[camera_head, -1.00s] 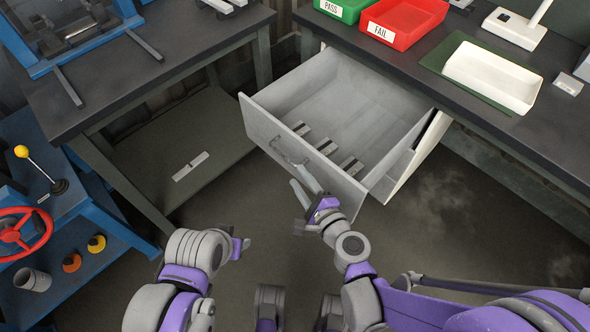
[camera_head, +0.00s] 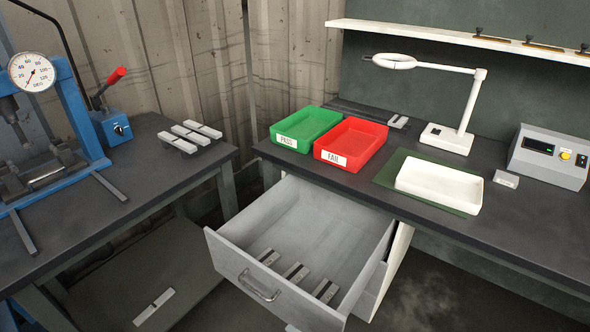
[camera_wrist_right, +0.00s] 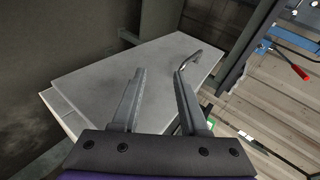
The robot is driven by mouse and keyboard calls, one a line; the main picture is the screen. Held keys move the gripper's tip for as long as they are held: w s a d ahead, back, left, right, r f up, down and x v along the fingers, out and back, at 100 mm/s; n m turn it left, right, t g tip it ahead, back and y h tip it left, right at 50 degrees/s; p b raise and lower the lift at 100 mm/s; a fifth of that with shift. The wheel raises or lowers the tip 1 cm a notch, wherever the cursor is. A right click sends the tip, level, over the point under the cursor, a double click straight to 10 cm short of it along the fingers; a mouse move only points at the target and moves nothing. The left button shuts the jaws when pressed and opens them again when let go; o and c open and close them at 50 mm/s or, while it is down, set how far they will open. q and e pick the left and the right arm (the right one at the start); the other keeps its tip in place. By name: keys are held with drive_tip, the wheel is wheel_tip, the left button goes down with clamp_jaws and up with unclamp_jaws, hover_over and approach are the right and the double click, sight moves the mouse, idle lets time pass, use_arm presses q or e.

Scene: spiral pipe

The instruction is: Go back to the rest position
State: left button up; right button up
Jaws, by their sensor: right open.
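My right gripper (camera_wrist_right: 159,72) shows in the right wrist view with its two fingers apart and nothing between them. Behind the fingers is the grey drawer front (camera_wrist_right: 100,82) with its bent metal handle (camera_wrist_right: 190,60) beyond the right finger; I see no grip on the handle. In the head view the drawer (camera_head: 335,235) stands pulled out under the bench, with several small grey metal parts (camera_head: 296,271) lying inside. My left gripper is in neither current view. A small light bit at the head view's bottom edge is too little to identify.
The right bench holds a green PASS tray (camera_head: 306,128), a red FAIL tray (camera_head: 351,143), a white tray (camera_head: 440,186), a magnifier lamp (camera_head: 447,137) and a control box (camera_head: 548,157). The left table (camera_head: 125,205) carries a blue press (camera_head: 75,110). The open drawer juts into the floor space.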

drive_tip(key=s+d+f+n+g+h, duration=0.1)
drive_tip(key=s+d+n+g+h, duration=0.1)
drive_tip(key=s+d+n+h, duration=0.35)
drive_tip(key=s+d+f+n+g+h, duration=0.1)
drive_tip(key=s+d+n+g+h, duration=0.1)
drive_tip(key=s+d, duration=0.7)
use_arm(q)
wheel_tip(320, 180, up, 22)
drive_tip(key=w+t+p, duration=0.1)
drive_tip(key=p, duration=1.8)
drive_tip(key=shift+w, duration=0.35)
use_arm(e)
drive_tip(key=w+d+r, duration=0.1)
drive_tip(key=w+r, duration=0.1)
drive_tip(key=r, duration=0.8)
drive_tip(key=w+d+r, duration=0.1)
drive_tip(key=w+r, duration=0.1)
drive_tip(key=r, duration=0.9)
drive_tip(key=shift+w+r+t, duration=0.25)
drive_tip(key=shift+w+t, duration=0.05)
use_arm(q)
drive_tip(key=shift+s+f, duration=0.1)
idle(0.9)
